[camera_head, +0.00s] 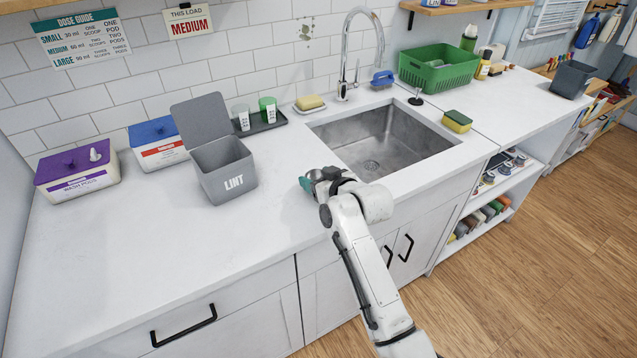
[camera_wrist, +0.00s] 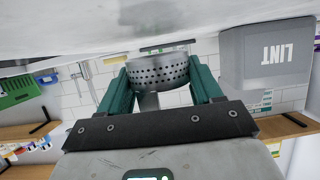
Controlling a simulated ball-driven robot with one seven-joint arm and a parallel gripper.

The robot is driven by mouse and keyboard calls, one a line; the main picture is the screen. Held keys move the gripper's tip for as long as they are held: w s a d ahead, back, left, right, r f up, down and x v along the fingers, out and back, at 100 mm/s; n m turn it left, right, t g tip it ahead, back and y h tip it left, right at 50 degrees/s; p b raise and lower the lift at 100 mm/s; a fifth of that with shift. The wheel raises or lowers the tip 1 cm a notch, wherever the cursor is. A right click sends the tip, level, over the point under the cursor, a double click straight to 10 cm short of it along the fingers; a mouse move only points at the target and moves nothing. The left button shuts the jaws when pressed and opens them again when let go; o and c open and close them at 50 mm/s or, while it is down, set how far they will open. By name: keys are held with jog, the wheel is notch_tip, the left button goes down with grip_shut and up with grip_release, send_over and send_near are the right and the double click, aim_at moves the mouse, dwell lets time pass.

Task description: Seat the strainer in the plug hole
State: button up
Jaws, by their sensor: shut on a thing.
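The strainer (camera_wrist: 158,72) is a round, perforated metal basket. In the wrist view it sits between the two green fingers of my gripper (camera_wrist: 160,78), which is shut on it. In the head view my gripper (camera_head: 313,180) is over the counter, just left of the sink's front left corner, and the strainer is mostly hidden there.
A grey LINT bin (camera_head: 222,172) stands on the counter left of my gripper. The tap (camera_head: 345,60) rises behind the sink. A black plunger-like item (camera_head: 415,98) and a sponge (camera_head: 457,122) are by its right edge. The counter's front left is clear.

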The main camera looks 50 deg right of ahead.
jog(key=shift+f+p, duration=0.35)
jog(key=shift+f, duration=0.55)
jog(key=shift+s+f, duration=0.1)
jog(key=o, duration=1.1)
jog(key=shift+o, duration=0.2)
jog(key=shift+f+b, duration=0.15)
jog(key=shift+b, duration=0.15)
